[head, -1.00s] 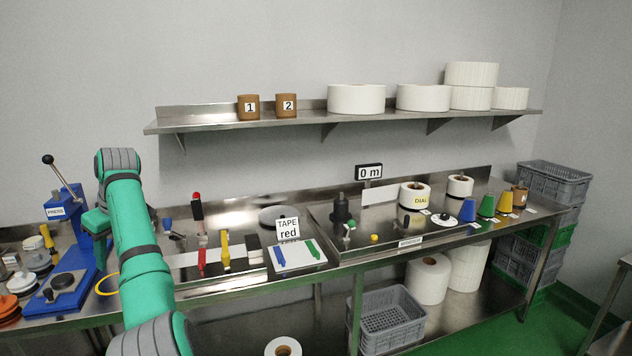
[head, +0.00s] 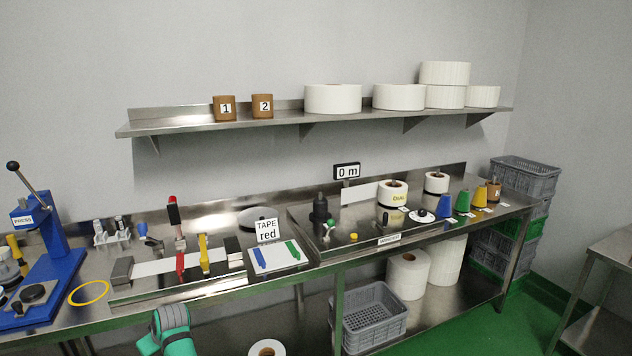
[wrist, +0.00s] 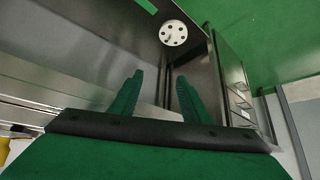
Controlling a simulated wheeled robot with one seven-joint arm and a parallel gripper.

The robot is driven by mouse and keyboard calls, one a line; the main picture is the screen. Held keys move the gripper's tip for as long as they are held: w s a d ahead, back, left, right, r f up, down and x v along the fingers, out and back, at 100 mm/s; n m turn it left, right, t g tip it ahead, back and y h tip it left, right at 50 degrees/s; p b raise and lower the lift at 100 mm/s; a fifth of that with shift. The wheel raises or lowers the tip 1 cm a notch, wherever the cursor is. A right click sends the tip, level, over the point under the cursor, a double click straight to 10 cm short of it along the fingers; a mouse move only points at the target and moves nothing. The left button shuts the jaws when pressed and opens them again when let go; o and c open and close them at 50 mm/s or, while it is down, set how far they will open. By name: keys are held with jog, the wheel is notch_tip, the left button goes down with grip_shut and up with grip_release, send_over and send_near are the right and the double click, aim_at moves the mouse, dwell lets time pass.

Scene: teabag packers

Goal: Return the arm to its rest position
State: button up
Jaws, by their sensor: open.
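My gripper (wrist: 156,98) shows in the wrist view with its two green fingers apart and nothing between them. Past the fingers are dark metal surfaces, a white disc with dark holes (wrist: 173,33) and green floor. In the head view only a green and grey part of my arm (head: 170,332) shows at the bottom, below the front edge of the steel bench (head: 215,292). The gripper itself is not visible in the head view.
A blue press (head: 50,260) stands at the bench's left end, with a yellow ring (head: 89,292) beside it. A grey crate (head: 372,318) and white rolls (head: 408,274) sit on the lower shelf.

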jog(key=s+d+f+m+t, duration=0.2)
jog(key=s+d+f+m, duration=0.1)
jog(key=s+d+f, duration=0.65)
jog(key=s+d+f+m+t, duration=0.3)
jog(key=s+d+f, duration=0.3)
jog(key=d+f, duration=0.7)
jog(key=s+d+r+m+t+h, duration=0.2)
jog(key=s+d+m+t+h, duration=0.1)
jog(key=s+d, duration=1.25)
jog(key=s+d+r+m+t+h, duration=0.1)
jog(key=s+d+r, duration=0.2)
jog(key=s+r, duration=0.3)
jog(key=s+d+r+m+t+h, duration=0.1)
jog(key=s+d+r, duration=0.3)
jog(key=s, duration=0.7)
notch_tip(320, 180, up, 2)
jog(key=shift+s+d+r, duration=0.2)
jog(key=shift+s+d, duration=0.05)
jog(key=shift+t+h, duration=0.6)
jog(key=s+r, duration=0.1)
jog(key=r, duration=0.2)
jog(key=s+d+r, duration=0.1)
jog(key=s+r, duration=0.1)
jog(key=s+d+r, duration=0.1)
jog(key=s+r, duration=0.1)
jog(key=r, duration=0.1)
jog(key=shift+r, duration=0.35)
jog(key=shift+c, duration=1.4)
jog(key=shift+r, duration=0.15)
grip_shut()
